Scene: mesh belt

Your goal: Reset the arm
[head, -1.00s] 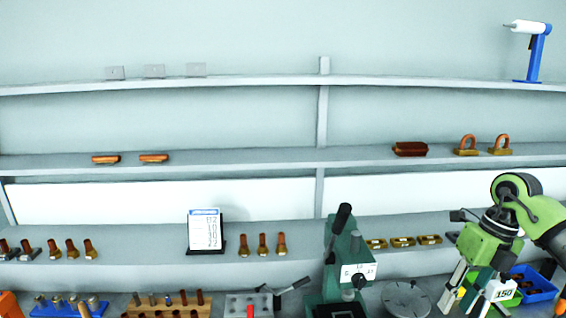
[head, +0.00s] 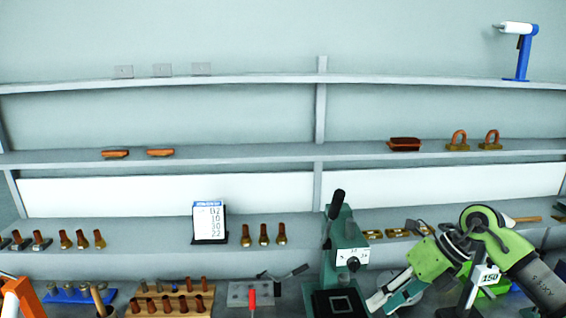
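My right gripper (head: 388,300) is at the lower right, on the green and black arm coming in from the right edge. Its light grey and teal fingers point down and left, over the bench just right of the green press (head: 342,255). The fingers overlap from this side, so the gap between them cannot be judged. I see nothing held in them. The gripper body hides part of the round plate behind it. My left gripper does not show.
Shelves hold copper-coloured parts (head: 160,152) and brass nuts (head: 372,234). A number card (head: 208,221) stands on the lowest shelf. A wooden peg rack (head: 170,303), a blue rack (head: 68,293) and a grey lever fixture (head: 240,293) crowd the bench. A "150" sign (head: 489,276) stands close beside my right arm.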

